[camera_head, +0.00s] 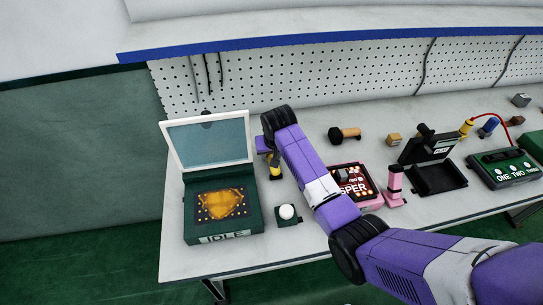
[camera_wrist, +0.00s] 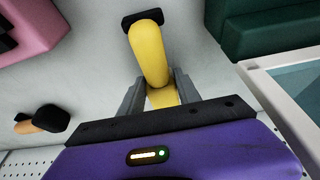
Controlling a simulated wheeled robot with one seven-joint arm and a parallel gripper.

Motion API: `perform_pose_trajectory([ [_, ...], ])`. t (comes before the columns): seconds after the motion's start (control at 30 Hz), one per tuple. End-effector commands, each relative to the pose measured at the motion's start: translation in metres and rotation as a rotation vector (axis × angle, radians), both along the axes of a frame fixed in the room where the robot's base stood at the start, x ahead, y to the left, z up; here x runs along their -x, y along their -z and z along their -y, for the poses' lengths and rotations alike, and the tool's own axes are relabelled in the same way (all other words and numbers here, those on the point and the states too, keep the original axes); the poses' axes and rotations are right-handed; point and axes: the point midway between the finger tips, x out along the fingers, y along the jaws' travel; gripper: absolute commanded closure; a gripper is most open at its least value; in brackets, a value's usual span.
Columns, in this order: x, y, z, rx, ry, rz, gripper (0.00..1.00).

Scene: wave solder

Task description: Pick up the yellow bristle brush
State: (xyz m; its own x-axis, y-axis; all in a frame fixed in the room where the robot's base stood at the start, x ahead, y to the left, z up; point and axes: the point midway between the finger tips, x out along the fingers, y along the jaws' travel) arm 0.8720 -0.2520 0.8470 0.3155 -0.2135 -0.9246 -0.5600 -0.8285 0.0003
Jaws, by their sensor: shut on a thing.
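The yellow bristle brush (camera_wrist: 149,58) shows in the wrist view, with a yellow body and a black end at the top. My gripper (camera_wrist: 152,88) has its two grey fingers on either side of the yellow body, shut on it. In the head view the brush (camera_head: 275,165) stands roughly upright on the bench beside the green box, its upper part mostly hidden by my gripper and arm. My gripper (camera_head: 268,150) is at its upper part. I cannot tell whether the black end touches the bench.
A green box with an open clear lid (camera_head: 222,222) stands just left of the brush. A white knob on a green base (camera_head: 287,212) is in front. A pink device (camera_head: 365,199), a pink bottle-like thing (camera_head: 394,185) and a black stand (camera_head: 437,180) lie right. A blue-edged shelf (camera_head: 330,35) runs above.

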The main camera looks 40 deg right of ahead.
Motion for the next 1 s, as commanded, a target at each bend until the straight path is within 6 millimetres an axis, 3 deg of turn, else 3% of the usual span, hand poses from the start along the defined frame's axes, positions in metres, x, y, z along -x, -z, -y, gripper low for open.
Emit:
perform_pose_trajectory([
  [0.27, -0.002, -0.045, 0.001, 0.003, 0.0, 0.008, 1.0],
  [0.7, -0.002, -0.149, 0.0, 0.003, -0.001, 0.008, 1.0],
  [1.0, -0.001, -0.186, 0.0, 0.002, 0.0, 0.002, 1.0],
])
